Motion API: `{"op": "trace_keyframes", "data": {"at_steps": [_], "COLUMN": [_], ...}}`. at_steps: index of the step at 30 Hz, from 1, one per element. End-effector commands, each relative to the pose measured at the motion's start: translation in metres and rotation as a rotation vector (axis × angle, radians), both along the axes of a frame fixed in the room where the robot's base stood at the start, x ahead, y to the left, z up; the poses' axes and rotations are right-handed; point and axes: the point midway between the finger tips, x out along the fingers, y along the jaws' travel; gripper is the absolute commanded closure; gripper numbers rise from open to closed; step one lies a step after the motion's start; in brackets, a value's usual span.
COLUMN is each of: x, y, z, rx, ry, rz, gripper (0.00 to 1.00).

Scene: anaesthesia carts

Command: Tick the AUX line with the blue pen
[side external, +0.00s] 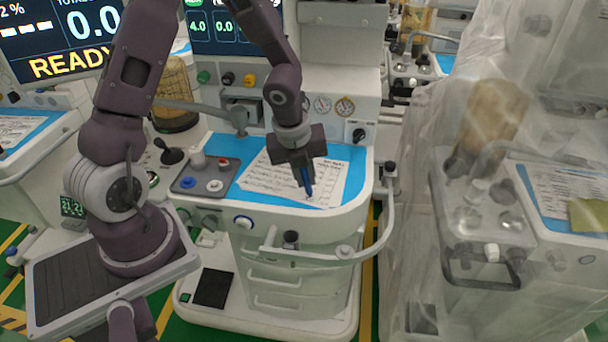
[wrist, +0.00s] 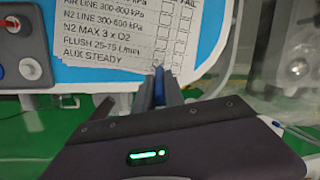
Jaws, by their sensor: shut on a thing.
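The blue pen (side external: 308,188) is held point down in my gripper (side external: 301,168), over the lower right part of the white checklist (side external: 268,180). In the wrist view the pen (wrist: 159,91) shows between the two fingers of my gripper (wrist: 161,95). Its tip is at or just above the box area at the right of the bottom line, AUX STEADY (wrist: 91,57). I cannot tell whether the tip touches the paper. The pen and fingers partly hide the boxes there, and no clear mark shows on that line.
The checklist lies on a blue mat (side external: 352,158) on the cart top. A grey tray (side external: 216,187) with knobs stands left of it. A white rail (side external: 385,222) curves around the front right. A plastic-draped cart (side external: 425,250) stands to the right.

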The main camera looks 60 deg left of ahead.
Motion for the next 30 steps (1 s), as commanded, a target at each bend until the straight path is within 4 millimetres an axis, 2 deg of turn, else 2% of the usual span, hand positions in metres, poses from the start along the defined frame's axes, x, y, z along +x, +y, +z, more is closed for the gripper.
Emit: {"op": "trace_keyframes", "data": {"at_steps": [7, 24, 30], "x": [0.001, 0.001, 0.0], "y": [0.0, 0.001, 0.0], "z": [0.004, 0.063, 0.071], "rx": [0.001, 0.0, 0.0], "ry": [-0.003, -0.003, -0.001], "rz": [0.001, 0.003, 0.0], "gripper": [1.0, 1.0, 1.0]}}
